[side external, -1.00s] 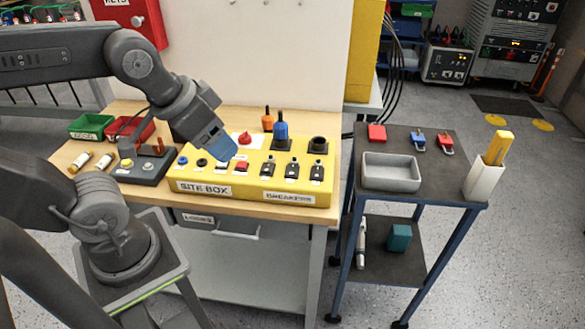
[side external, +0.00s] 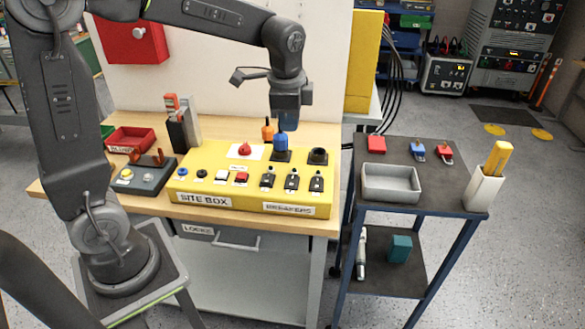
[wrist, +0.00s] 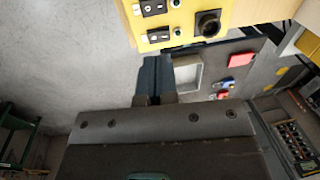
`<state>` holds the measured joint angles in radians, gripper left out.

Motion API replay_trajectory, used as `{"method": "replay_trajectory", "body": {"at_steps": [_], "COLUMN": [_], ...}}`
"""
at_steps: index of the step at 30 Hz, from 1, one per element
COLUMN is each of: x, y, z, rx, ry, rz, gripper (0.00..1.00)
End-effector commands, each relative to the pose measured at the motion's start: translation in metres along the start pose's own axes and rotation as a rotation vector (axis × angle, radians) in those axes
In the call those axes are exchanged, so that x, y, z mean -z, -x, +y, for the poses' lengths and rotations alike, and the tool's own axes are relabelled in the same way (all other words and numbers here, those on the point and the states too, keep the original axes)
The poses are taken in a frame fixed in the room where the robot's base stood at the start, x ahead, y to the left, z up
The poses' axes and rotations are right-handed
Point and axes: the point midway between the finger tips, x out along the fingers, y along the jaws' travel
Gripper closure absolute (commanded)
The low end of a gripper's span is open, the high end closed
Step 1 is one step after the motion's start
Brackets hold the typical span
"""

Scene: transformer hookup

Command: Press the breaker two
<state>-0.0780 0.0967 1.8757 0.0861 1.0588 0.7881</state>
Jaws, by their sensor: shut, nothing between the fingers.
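The yellow site box (side external: 225,211) stands on the wooden bench. Three black breaker switches sit in a row at its right above the "BREAKERS" label: left (side external: 268,179), middle (side external: 292,181) and right (side external: 316,183). The numbers on them are too small to read. My gripper (side external: 288,127) points down, shut and empty, above the back of the box by the blue plug, which it partly overlaps. In the wrist view, my shut fingers (wrist: 154,62) show below two breakers (wrist: 153,8), (wrist: 158,36), apart from them.
Behind the breakers stand the blue plug (side external: 281,144), an orange plug (side external: 267,130) and a black round socket (side external: 318,156). Buttons, including a red one (side external: 242,178), line the box's left part. A cart with a grey tray (side external: 391,195) stands at right.

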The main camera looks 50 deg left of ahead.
Motion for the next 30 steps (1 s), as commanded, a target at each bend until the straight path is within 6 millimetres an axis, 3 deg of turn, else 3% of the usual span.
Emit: {"method": "replay_trajectory", "body": {"at_steps": [17,23,30], "x": [0.004,0.003,0.002], "y": [-0.011,-0.037,-0.087], "z": [-0.007,-0.006,-0.005], "rx": [-0.012,-0.015,-0.016], "ry": [-0.039,-0.039,-0.038], "rz": [-0.017,-0.019,-0.021], "gripper": [1.00,1.00,1.00]}}
